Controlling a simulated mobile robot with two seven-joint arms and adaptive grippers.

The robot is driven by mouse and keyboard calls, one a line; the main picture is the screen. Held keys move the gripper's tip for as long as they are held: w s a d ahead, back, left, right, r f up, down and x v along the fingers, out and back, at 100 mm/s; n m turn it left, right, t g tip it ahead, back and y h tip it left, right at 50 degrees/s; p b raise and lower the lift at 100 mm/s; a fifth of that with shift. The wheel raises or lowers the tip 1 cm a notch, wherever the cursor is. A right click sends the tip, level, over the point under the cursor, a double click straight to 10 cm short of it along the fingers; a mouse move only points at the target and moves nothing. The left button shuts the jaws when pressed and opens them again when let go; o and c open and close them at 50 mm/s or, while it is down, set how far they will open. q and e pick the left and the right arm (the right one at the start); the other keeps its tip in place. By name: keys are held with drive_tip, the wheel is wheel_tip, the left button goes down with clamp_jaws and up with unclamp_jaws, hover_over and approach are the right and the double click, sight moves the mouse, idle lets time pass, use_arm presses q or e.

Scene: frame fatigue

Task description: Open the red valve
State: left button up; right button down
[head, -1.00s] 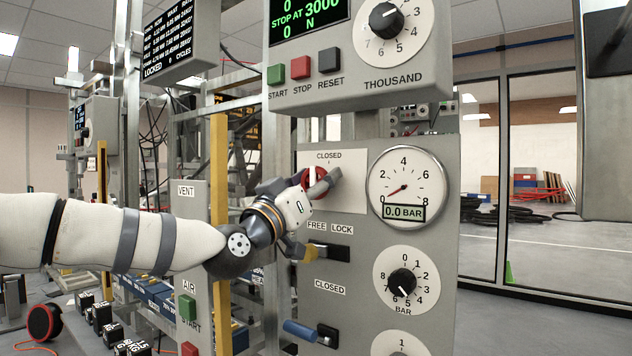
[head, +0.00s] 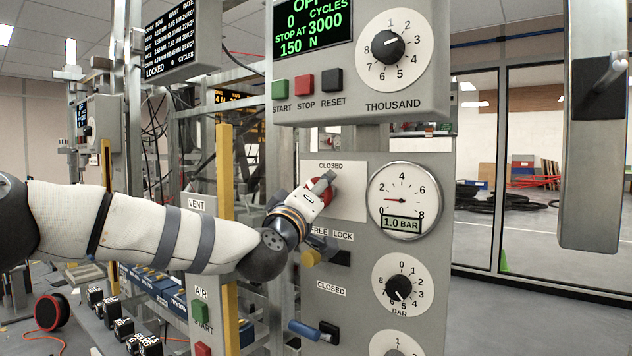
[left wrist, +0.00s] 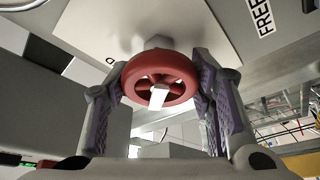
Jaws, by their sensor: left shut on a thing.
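The red valve (head: 331,196) is a small round handwheel on a pale plate below a CLOSED label. My left gripper (head: 318,190) is at the wheel and covers much of it in the head view. In the left wrist view, the red spoked wheel (left wrist: 153,63) sits between the two purple-padded fingers of my left gripper (left wrist: 163,88), which are shut on its rim. A white mark (left wrist: 158,97) shows on the wheel's face. Beside the valve, the pressure gauge (head: 403,187) reads 1.0 BAR. My right gripper does not show.
Below the valve are a yellow-handled lever (head: 310,257) under FREE LOCK, a blue-handled lever (head: 303,329) and a BAR knob (head: 399,288). The display above (head: 312,30) reads 150 N. A yellow post (head: 224,180) and frame stand behind my left arm.

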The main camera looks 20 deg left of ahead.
use_arm(q)
drive_tip(key=n+p, duration=0.1)
drive_tip(key=n, duration=0.1)
drive_tip(key=r+n+g+y, duration=0.1)
drive_tip(key=n, duration=0.1)
drive_tip(key=shift+s+p, duration=0.15)
drive_tip(key=shift+p, duration=0.2)
drive_tip(key=n+g+p, duration=0.1)
drive_tip(key=n, duration=0.2)
drive_tip(key=shift+f+y, duration=0.15)
drive_tip(key=shift+y, duration=0.15)
drive_tip(key=shift+f+n+g, duration=0.15)
drive_tip(key=shift+n+g, duration=0.35)
drive_tip(key=shift+n, duration=0.6)
drive_tip(key=shift+f+n+g+p, duration=0.15)
drive_tip(key=shift+n+g+p, duration=0.25)
drive_tip(key=shift+n, duration=0.3)
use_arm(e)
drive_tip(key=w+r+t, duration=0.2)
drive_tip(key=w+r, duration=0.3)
use_arm(q)
drive_tip(key=shift+f+n, duration=0.1)
drive_tip(key=shift+n, duration=0.2)
drive_tip(key=o, duration=1.2)
drive_tip(key=shift+w, duration=0.2)
drive_tip(key=shift+s, duration=0.15)
